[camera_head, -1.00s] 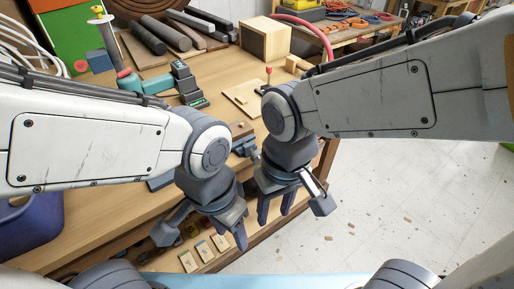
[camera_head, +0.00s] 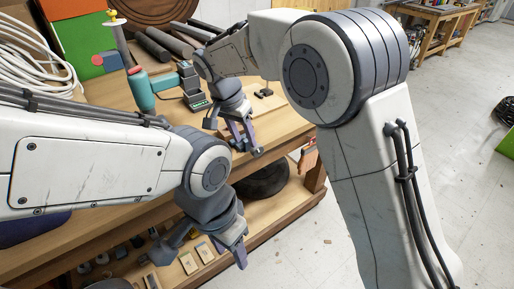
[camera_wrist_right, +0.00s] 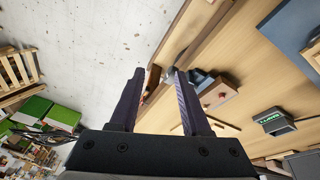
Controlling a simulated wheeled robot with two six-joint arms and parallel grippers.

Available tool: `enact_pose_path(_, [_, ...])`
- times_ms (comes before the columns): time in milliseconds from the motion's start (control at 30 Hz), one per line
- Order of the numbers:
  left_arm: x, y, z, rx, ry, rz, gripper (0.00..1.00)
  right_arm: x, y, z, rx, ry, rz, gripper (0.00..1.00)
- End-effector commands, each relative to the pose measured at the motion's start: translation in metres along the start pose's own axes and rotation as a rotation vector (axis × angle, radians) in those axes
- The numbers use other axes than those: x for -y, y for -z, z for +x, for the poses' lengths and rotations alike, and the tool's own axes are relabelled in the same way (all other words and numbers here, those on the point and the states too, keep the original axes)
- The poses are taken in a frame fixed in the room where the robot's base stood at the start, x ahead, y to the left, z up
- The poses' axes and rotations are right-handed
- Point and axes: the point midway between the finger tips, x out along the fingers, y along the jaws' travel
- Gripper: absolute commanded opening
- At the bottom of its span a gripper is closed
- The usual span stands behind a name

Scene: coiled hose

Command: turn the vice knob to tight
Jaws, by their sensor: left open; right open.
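The vice sits at the workbench's front edge. In the right wrist view its blue-grey body (camera_wrist_right: 203,82) is just right of my fingers, with a reddish-brown block (camera_wrist_right: 218,94) beside it. A small grey rounded part, possibly the knob, shows by the right fingertip; the finger partly covers it, and I cannot tell its setting or whether I touch it. My right gripper (camera_head: 243,143) is open at the bench edge; its two fingers (camera_wrist_right: 159,73) stand apart in the wrist view. My left gripper (camera_head: 203,248) is open and empty, low in front of the bench's lower shelf.
A teal tool (camera_head: 143,88) and a dark device with a green display (camera_head: 190,82) stand on the bench (camera_head: 115,92), left of my right gripper. A dark round thing (camera_head: 265,180) lies on the lower shelf. Open floor (camera_head: 290,250) is at the right.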

Motion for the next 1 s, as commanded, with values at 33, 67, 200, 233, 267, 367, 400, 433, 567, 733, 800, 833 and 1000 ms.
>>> enact_pose_path(33, [0.000,0.000,0.004,0.000,0.000,0.000,0.50,0.013,0.015,0.016,-0.023,-0.017,0.088,0.47])
enact_pose_path(67, [0.000,0.000,0.005,0.000,0.000,0.000,0.50,0.019,0.022,0.022,-0.038,-0.024,0.141,0.47])
enact_pose_path(200, [0.001,0.000,0.007,0.000,0.000,0.000,0.50,0.036,0.049,0.042,-0.093,-0.041,0.326,0.47])
enact_pose_path(233, [0.001,0.000,0.007,0.000,0.000,0.000,0.50,0.038,0.052,0.045,-0.101,-0.044,0.351,0.47])
enact_pose_path(267, [0.001,0.000,0.007,0.000,0.000,0.000,0.50,0.040,0.055,0.047,-0.108,-0.044,0.371,0.47])
enact_pose_path(367, [0.001,0.000,0.007,0.000,0.000,0.000,0.50,0.041,0.060,0.053,-0.119,-0.046,0.410,0.47])
enact_pose_path(400, [0.000,0.000,0.006,0.000,0.000,0.000,0.50,0.041,0.061,0.055,-0.120,-0.047,0.414,0.47])
enact_pose_path(433, [0.000,0.000,0.005,0.000,0.000,0.000,0.50,0.041,0.061,0.058,-0.120,-0.048,0.415,0.47])
enact_pose_path(567, [0.000,0.000,0.002,0.000,0.000,0.000,0.50,0.038,0.063,0.077,-0.118,-0.049,0.413,0.47])
enact_pose_path(733, [0.000,0.000,-0.006,0.000,0.000,0.000,0.50,0.036,0.066,0.109,-0.118,-0.050,0.412,0.47])
enact_pose_path(800, [-0.001,0.000,-0.009,0.000,0.000,0.000,0.50,0.035,0.068,0.121,-0.118,-0.049,0.412,0.47])
enact_pose_path(833, [-0.001,0.001,-0.009,0.000,0.000,0.000,0.50,0.035,0.068,0.126,-0.117,-0.049,0.411,0.47])
enact_pose_path(1000, [-0.001,0.001,-0.014,0.000,0.000,0.000,0.50,0.034,0.070,0.146,-0.119,-0.047,0.411,0.47])
